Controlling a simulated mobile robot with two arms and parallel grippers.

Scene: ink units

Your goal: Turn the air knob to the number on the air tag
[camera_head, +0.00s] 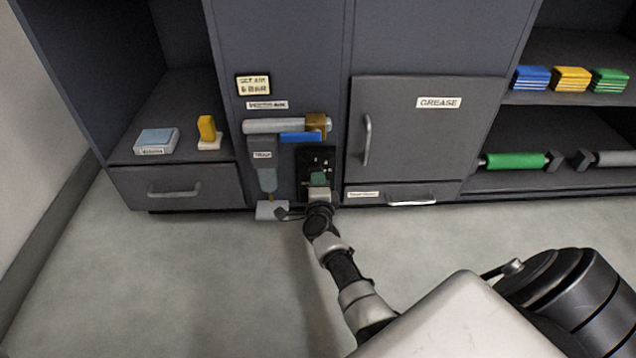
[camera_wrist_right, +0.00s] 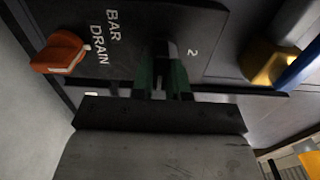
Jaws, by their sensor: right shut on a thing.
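The air tag (camera_head: 253,85) is a cream plate on the cabinet front in the head view and appears to read "SET AIR 6 BAR". Below it and to its right, a black dial panel (camera_head: 316,157) carries small pale numbers. My right gripper (camera_head: 318,180) is at this panel. In the wrist view the gripper (camera_wrist_right: 163,75) has two green fingers shut on the dark air knob (camera_wrist_right: 165,48), which they mostly hide. A "2" and "BAR" show on the panel (camera_wrist_right: 215,25) beside it. Which number the knob points to cannot be told. My left gripper is not in view.
An orange drain knob (camera_wrist_right: 60,52) sits by "DRAIN" in the wrist view. A grey pipe with a blue lever (camera_head: 300,137) and a brass fitting (camera_head: 316,122) runs above the panel. A filter bowl (camera_head: 267,178) hangs left of it. The grease door (camera_head: 430,135) is shut.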

